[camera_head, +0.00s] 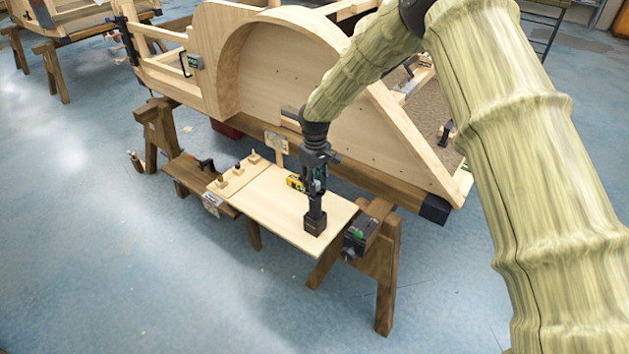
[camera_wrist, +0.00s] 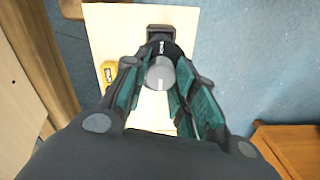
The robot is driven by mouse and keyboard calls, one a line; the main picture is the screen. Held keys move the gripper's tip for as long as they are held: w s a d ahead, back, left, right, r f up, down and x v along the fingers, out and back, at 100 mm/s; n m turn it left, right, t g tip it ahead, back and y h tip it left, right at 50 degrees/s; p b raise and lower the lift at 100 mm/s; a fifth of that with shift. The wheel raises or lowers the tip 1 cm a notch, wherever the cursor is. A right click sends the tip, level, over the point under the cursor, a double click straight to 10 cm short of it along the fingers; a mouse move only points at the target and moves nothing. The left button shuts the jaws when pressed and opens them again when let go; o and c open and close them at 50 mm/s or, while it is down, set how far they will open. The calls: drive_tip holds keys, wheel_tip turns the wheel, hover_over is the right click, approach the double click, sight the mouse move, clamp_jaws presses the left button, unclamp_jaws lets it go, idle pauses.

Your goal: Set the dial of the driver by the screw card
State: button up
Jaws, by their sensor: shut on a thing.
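The black driver (camera_head: 315,222) stands upright on the pale board, its block-like foot flat on the wood. My gripper (camera_head: 317,187) comes down on it from above. In the wrist view, the driver's round grey dial (camera_wrist: 161,74), with a light mark on its rim, sits between the green-lined fingers of my gripper (camera_wrist: 159,70). They are shut on it. The fingers hide the sides of the dial, and I cannot read its setting. A small pale card with a label (camera_head: 276,140) shows by the wooden frame behind the board; whether it is the screw card I cannot tell.
A yellow tool (camera_head: 296,183) lies close beside the driver and also shows in the wrist view (camera_wrist: 115,74). The pale board (camera_head: 262,207) carries several pegged blocks at its left. The large wooden bodyframe (camera_head: 290,75) rises behind. A dark device (camera_head: 360,235) is at the right edge.

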drive_tip(key=o, duration=1)
drive_tip(key=shift+o, duration=0.2)
wheel_tip(320, 180, up, 12)
drive_tip(key=shift+w, duration=0.1)
